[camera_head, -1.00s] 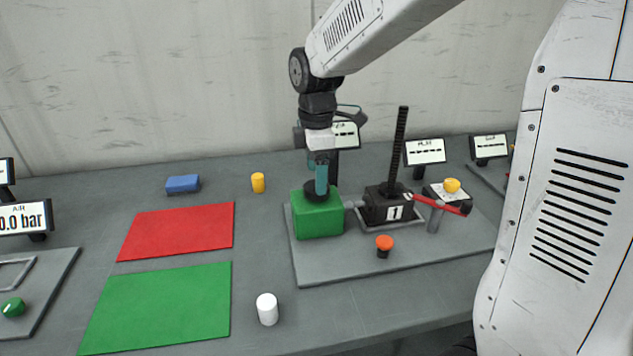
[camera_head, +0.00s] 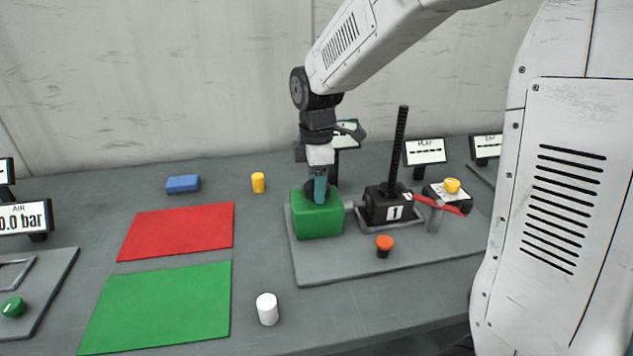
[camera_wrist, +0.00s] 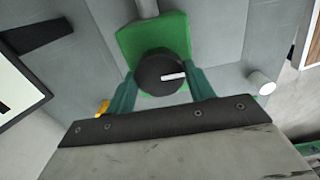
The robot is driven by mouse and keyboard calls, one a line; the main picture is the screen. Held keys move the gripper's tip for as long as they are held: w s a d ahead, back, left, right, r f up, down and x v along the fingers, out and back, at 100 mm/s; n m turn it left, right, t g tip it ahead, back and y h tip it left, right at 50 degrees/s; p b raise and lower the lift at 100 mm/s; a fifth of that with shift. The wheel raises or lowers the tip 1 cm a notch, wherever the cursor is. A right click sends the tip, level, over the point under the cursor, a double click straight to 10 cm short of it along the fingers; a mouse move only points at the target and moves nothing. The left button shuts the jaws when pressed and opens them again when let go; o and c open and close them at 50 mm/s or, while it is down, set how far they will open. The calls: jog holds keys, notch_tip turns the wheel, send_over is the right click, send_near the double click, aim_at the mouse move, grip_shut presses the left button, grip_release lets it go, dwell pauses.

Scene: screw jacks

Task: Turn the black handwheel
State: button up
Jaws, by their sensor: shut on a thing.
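The black handwheel (camera_wrist: 158,73) sits on top of the green block (camera_head: 318,220). It is round, with a white pointer mark that points right in the wrist view. The green block also shows in the wrist view (camera_wrist: 132,42). My gripper (camera_wrist: 162,80) has its two teal fingers on either side of the handwheel and is shut on it. In the head view my gripper (camera_head: 320,187) comes straight down from above and hides much of the wheel. A grey shaft runs from the block to the black jack marked 1 (camera_head: 384,207), which has an upright black screw (camera_head: 399,150).
A red lever (camera_head: 440,205), an orange button (camera_head: 384,244) and a yellow knob (camera_head: 452,185) stand near the jack on the grey plate (camera_head: 345,270). Small displays stand behind. Left lie red and green mats, with a white cylinder (camera_head: 267,309) nearby.

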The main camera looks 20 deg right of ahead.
jog(key=shift+m, duration=0.3)
jog(key=m, duration=0.6)
jog(key=shift+m, duration=0.4)
jog(key=m, duration=1.8)
jog(key=shift+m, duration=2.1)
